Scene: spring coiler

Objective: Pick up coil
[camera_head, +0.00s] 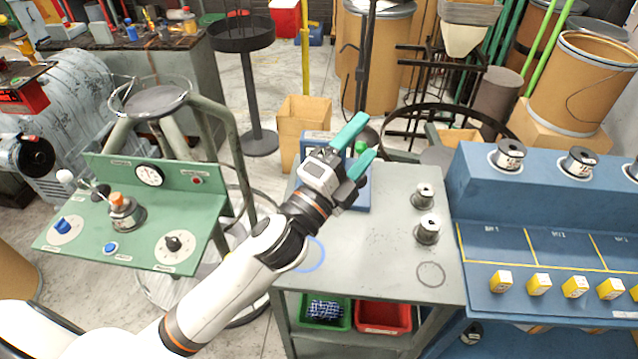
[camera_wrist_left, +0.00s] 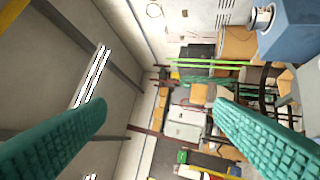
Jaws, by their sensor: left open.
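Two silver coils stand upright on the grey table, one farther back (camera_head: 425,195) and one nearer (camera_head: 428,231). More coils sit on the blue rack, including one at its left (camera_head: 508,154) and one beside it (camera_head: 579,161). My left gripper (camera_head: 368,136) is above the back left of the grey table, left of the two table coils and apart from them. Its teal fingers are spread with nothing between them, as the left wrist view (camera_wrist_left: 160,106) also shows. That view looks across the room, with one coil (camera_wrist_left: 262,18) at its upper right. My right gripper is not in view.
The grey table (camera_head: 378,262) has bare room in its middle, with a blue ring mark and a dark ring mark. A blue device (camera_head: 320,143) stands behind my gripper. The blue rack (camera_head: 480,205) borders the table's right. A green control panel (camera_head: 185,200) stands left.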

